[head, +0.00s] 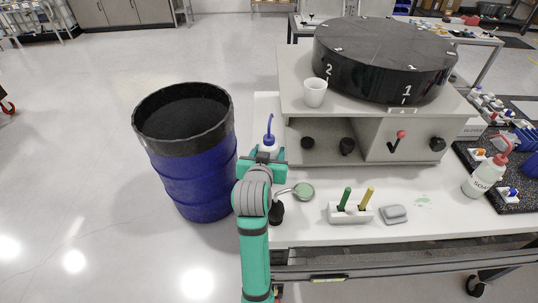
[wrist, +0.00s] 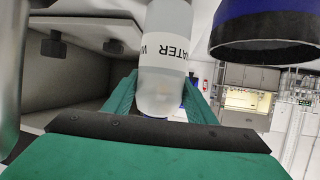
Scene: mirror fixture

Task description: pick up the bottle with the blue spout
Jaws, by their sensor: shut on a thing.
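The bottle with the blue spout (head: 268,144) is at the left end of the white bench, beside the grey cabinet. In the wrist view, the bottle (wrist: 167,75) is pale and translucent, with the word WATER on it, inverted in the picture. My gripper (head: 266,158) is shut on the bottle, with a green finger on each side of it. The lower part of the bottle is hidden behind my gripper in the head view. I cannot tell whether its base touches the bench.
A blue barrel (head: 196,170) stands close on the left. The cabinet (head: 375,140) is at the right, with a white cup (head: 315,92) and a black drum (head: 385,58) on top.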

